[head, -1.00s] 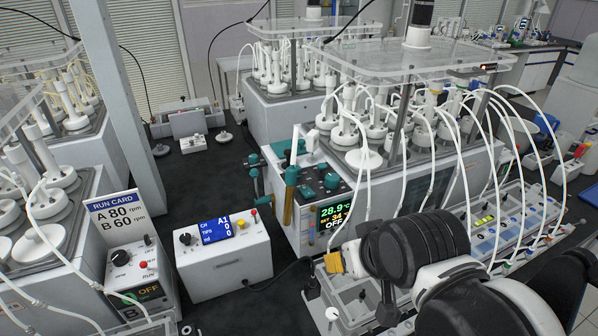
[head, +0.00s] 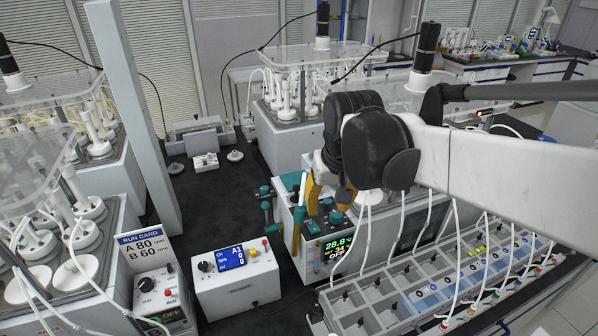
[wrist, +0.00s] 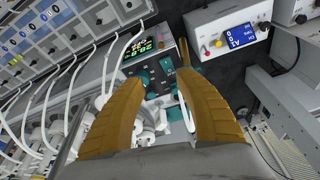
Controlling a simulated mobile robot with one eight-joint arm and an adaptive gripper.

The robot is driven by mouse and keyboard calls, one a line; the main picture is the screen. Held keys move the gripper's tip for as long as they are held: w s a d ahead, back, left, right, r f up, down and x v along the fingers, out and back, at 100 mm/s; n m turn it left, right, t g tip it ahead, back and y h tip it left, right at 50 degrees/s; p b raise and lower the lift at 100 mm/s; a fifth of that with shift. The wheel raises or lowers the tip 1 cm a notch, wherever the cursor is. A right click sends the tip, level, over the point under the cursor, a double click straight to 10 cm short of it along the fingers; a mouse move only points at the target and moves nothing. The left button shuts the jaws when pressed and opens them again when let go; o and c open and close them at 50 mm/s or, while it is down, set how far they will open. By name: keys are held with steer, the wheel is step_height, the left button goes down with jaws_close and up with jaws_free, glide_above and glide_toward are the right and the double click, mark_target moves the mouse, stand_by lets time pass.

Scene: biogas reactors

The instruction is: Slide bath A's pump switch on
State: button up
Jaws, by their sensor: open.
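The near bath (head: 288,226) in the middle has a dark control panel with teal knobs (head: 336,216) on top and a display (head: 338,247) reading 28.8 °C and OFF. I see no letter on this bath, and I cannot pick out its pump switch. My gripper (head: 328,203) is open, its yellow fingers pointing down over the panel. The display (wrist: 140,45) and teal knobs (wrist: 165,62) show beyond the tips. My wrist and fingers hide part of the panel in the head view.
A white controller box (head: 236,282) with a blue screen stands left of the bath. The run card (head: 140,250) stands further left. White tubes hang in front of the bath to a rack of channels (head: 440,285). Dark bench top (head: 215,212) is clear behind the controller.

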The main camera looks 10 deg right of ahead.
steer(key=w+a+r+g+p, duration=0.1)
steer(key=w+r+g+p, duration=0.1)
steer(key=w+r+p, duration=0.3)
steer(key=g+p, duration=0.1)
steer(key=p, duration=0.2)
glide_toward(305, 203)
steer(key=shift+m, duration=0.3)
steer(key=f, duration=0.9)
steer(key=shift+w+a+f, duration=0.15)
steer(key=shift+w+f, duration=0.05)
jaws_close()
